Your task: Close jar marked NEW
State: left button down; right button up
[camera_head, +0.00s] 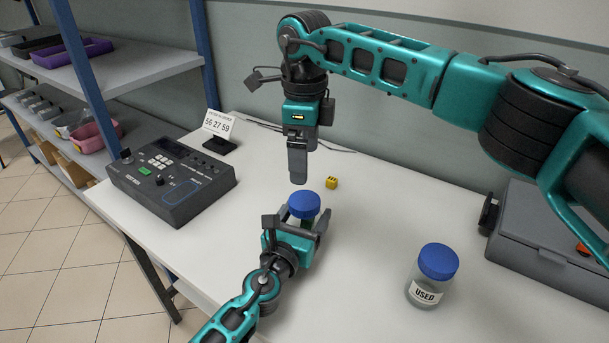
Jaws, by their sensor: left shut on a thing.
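A jar with a blue lid (303,204) stands on the white table in front of me. My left gripper (305,230) reaches in from the bottom and is shut around the jar's body, hiding most of it and any label. The lid sits on top of the jar; I cannot tell how tightly. My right gripper (298,178) points down above and slightly behind the lid, apart from it in the picture. Its fingers overlap edge-on, so its opening is unclear. A second clear jar (424,291) with a blue lid and a USED label stands to the right.
A dark control box (172,178) and a number display (218,126) stand at the left. A grey case (550,240) is at the right. The table between the jars is clear.

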pick_arm(q)
jog(key=shift+f, duration=0.15)
pick_arm(e)
notch_tip(320, 180, up, 2)
jog(key=shift+r, duration=0.2)
pick_arm(q)
grip_release()
jog(key=p+v, duration=0.1)
jog(key=v, duration=1.2)
pick_arm(e)
jog(key=shift+r, duration=0.45)
pick_arm(q)
jog(key=shift+s, duration=0.1)
pick_arm(e)
jog(key=shift+s, duration=0.1)
